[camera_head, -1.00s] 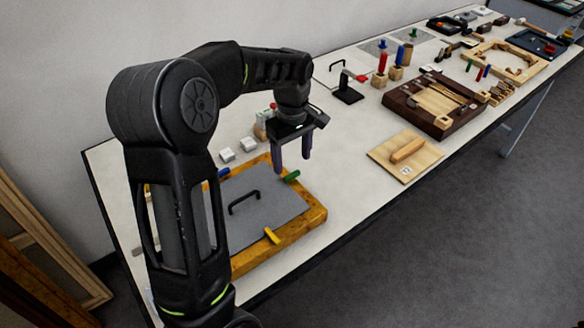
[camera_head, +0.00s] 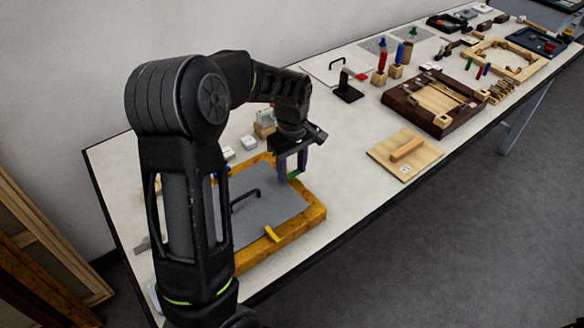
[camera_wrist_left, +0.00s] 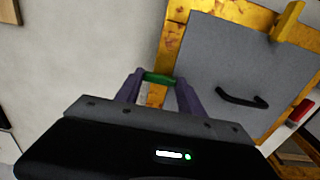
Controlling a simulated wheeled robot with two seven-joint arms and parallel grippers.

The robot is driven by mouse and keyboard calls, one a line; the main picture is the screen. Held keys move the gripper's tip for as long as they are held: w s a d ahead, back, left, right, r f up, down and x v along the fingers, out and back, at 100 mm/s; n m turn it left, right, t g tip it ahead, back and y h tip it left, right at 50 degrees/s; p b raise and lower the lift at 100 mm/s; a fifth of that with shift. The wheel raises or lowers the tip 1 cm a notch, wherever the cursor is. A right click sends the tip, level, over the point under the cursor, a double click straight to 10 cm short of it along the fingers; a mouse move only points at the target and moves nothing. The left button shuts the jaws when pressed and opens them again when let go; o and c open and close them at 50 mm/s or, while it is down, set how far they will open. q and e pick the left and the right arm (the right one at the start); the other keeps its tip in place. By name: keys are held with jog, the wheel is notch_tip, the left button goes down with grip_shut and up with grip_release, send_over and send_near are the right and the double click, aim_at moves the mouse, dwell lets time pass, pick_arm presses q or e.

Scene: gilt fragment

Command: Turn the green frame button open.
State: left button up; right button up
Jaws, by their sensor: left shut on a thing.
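The green frame button (camera_head: 293,174) sits on the right side of the yellow wooden frame (camera_head: 297,229), near its far corner. My left gripper (camera_head: 291,173) is down at the frame with its fingers on either side of the button. In the left wrist view the green button (camera_wrist_left: 159,78) spans between the two purple fingers, and the gripper (camera_wrist_left: 159,84) is shut on it. A grey panel (camera_head: 265,212) with a black handle (camera_head: 245,198) lies inside the frame. My right gripper is not in view.
A yellow button (camera_head: 272,234) is on the frame's front side, and a blue one (camera_head: 222,174) on its left side. White blocks (camera_head: 248,142) stand behind the frame. A wooden board with a block (camera_head: 390,165) lies to the right, with clear table between.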

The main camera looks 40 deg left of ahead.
pick_arm(q)
jog(key=c, duration=0.7)
jog(key=shift+m, duration=0.4)
jog(key=shift+m+b, duration=0.45)
jog(key=shift+m, duration=0.75)
jog(key=m, duration=0.3)
jog(key=shift+m+b, duration=0.3)
jog(key=shift+b, duration=0.1)
jog(key=m+b, duration=0.1)
jog(key=m, duration=1)
